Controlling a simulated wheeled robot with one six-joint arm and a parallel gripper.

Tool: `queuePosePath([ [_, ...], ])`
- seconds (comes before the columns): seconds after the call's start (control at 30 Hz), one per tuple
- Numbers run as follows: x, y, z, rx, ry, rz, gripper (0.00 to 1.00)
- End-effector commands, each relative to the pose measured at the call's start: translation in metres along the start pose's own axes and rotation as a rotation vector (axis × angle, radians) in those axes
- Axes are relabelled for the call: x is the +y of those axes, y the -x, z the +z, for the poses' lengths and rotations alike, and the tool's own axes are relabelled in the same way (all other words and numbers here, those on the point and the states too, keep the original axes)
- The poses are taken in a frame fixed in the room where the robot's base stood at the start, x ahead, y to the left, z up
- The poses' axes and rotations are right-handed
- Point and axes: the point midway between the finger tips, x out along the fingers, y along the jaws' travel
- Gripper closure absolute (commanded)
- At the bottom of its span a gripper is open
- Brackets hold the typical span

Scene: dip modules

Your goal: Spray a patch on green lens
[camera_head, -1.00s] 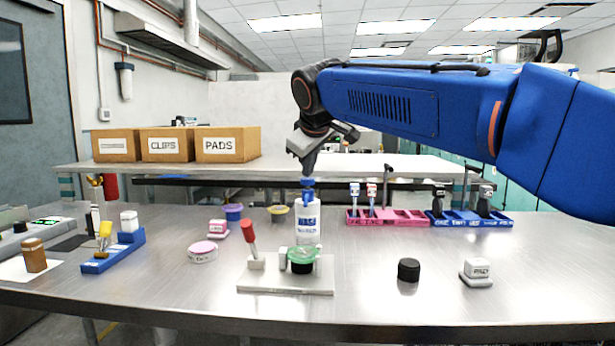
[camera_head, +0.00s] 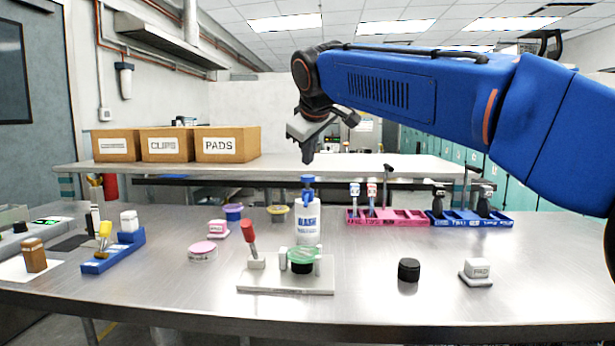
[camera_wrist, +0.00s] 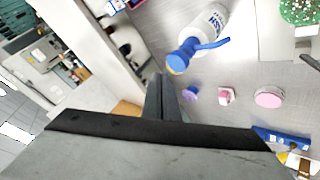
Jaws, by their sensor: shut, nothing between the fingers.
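The green lens (camera_head: 302,255) sits on a dark round base on a light grey stand plate (camera_head: 285,288) near the table's front. Its speckled green face also shows at the upper right of the wrist view (camera_wrist: 300,10). A white spray bottle (camera_head: 308,226) with a blue trigger head stands upright just behind the lens. In the wrist view the bottle (camera_wrist: 209,22) shows near the top with its blue head toward me. My gripper (camera_head: 308,158) is above the bottle head, apart from it. It is shut and empty.
A red-handled tool (camera_head: 249,238) leans on the plate's left side. A black cylinder (camera_head: 409,269) and a white pad block (camera_head: 477,271) stand to the right. Pink (camera_head: 360,218) and blue (camera_head: 458,219) racks stand behind. The front right table is mostly clear.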

Motion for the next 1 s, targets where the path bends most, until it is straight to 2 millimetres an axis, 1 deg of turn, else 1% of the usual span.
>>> queuePosePath([
  [0.5, 0.021, 0.028, -0.021, 0.001, -0.001, 0.0, 1.0],
  [0.67, 0.023, 0.032, -0.023, 0.0, 0.0, -0.001, 1.0],
  [1.0, 0.023, 0.032, -0.023, 0.0, 0.0, -0.001, 1.0],
])
